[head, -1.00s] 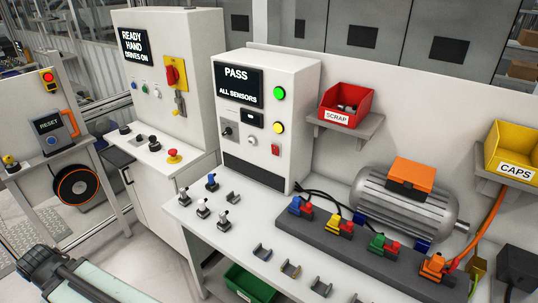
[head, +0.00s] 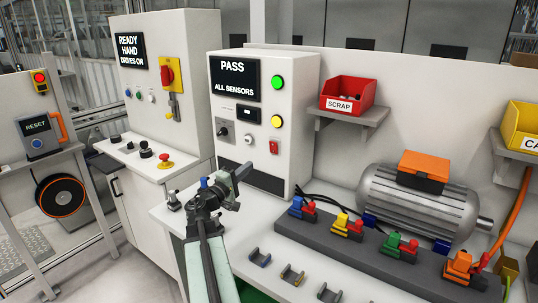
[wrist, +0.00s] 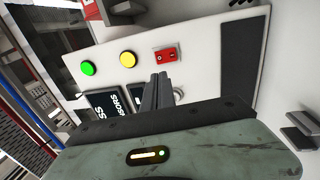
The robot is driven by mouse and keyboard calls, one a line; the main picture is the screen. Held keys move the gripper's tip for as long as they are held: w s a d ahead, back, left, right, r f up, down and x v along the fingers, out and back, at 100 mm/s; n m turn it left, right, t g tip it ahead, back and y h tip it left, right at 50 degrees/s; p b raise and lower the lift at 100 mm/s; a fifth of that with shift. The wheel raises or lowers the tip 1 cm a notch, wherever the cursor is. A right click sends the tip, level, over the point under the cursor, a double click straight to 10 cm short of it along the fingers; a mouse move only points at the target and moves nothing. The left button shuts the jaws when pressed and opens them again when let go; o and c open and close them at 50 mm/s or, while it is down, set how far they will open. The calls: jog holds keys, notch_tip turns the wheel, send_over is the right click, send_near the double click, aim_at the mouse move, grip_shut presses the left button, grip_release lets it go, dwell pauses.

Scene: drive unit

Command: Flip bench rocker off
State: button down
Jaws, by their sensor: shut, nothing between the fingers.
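The red rocker switch (head: 273,147) sits on the lower right of the front of the white test cabinet (head: 292,90), below the yellow lamp. In the wrist view the red rocker (wrist: 167,54) lies just beyond the fingertips. My gripper (head: 245,170) is in front of the cabinet's lower front, below and left of the rocker in the head view. In the wrist view its fingers (wrist: 158,77) are together with nothing between them. They look apart from the rocker, but the exact gap cannot be told.
A green lamp (head: 278,83) and a yellow lamp (head: 277,121) stand above the rocker. A black selector (head: 222,130) is to the left on the same cabinet. The red scrap bin (head: 347,96) is on a shelf to the right. A motor (head: 417,204) and coloured connectors stand on the bench.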

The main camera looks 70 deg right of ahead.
aim_at(273, 145)
jog(key=p+x, duration=0.2)
jog(key=x, duration=1.2)
jog(key=shift+f, duration=0.1)
